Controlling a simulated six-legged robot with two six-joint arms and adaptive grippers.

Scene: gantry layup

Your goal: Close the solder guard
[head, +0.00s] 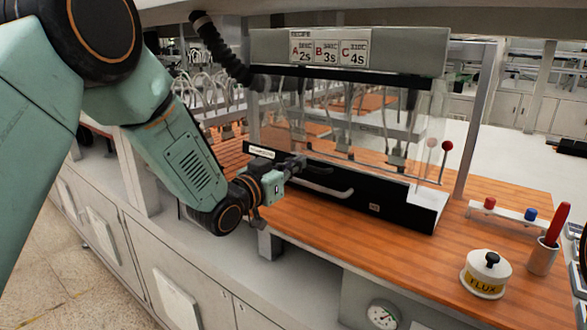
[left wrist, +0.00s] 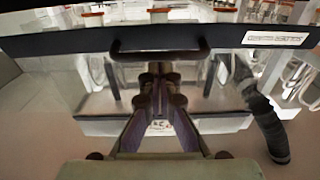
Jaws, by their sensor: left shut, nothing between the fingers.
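The solder guard (head: 412,125) is a clear panel in the head view, below the sign with A, B and C times. A black bar (head: 385,203) with a white label runs along its lower front, and a pale curved handle (head: 325,189) stands out from the bar. In the left wrist view the handle (left wrist: 160,55) looks dark and crosses in front of the fingertips. My left gripper (head: 297,166) is shut and empty, close to the handle at its left end; I cannot tell whether it touches. The fingers also show in the left wrist view (left wrist: 160,78). My right gripper is not seen.
The wooden bench (head: 310,232) has a white FLUX pot (head: 486,274), a cup with a red-handled tool (head: 543,255), and a rack with red and blue knobs (head: 505,212). A lever with a red ball (head: 446,146) stands at the guard's right. A black hose (head: 220,48) hangs upper left.

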